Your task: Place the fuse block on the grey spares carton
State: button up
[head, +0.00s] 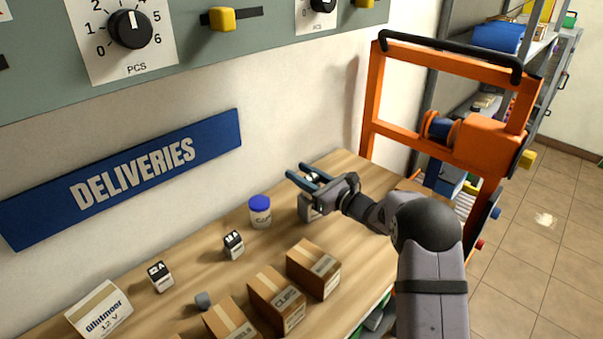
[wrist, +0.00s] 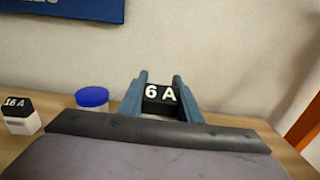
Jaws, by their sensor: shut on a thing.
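My gripper (head: 305,176) is over the wooden bench near its right end, with its blue fingers pointing left. In the wrist view, my gripper (wrist: 160,88) is shut on a black fuse block (wrist: 160,97) marked "6 A". The fingers stand on either side of the block; its lower part is hidden by my gripper's body. In the head view the fingers and wrist largely hide the block. A pale grey item (head: 309,209) shows just below the gripper, partly covered; I cannot tell whether it is the grey spares carton. No other grey carton is clear.
A blue-lidded tub (head: 260,211) stands close left of the gripper. Further left are the "16 A" block (head: 233,245), the "12 A" block (head: 160,277) and a white carton (head: 99,310). Brown cartons (head: 314,269) line the front. An orange frame (head: 375,100) rises at right.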

jog(key=shift+f, duration=0.1)
jog(key=o, duration=1.1)
jog(key=b+v, duration=0.2)
jog(key=v, duration=1)
jog(key=shift+r+b, duration=0.2)
jog(key=shift+b, duration=0.1)
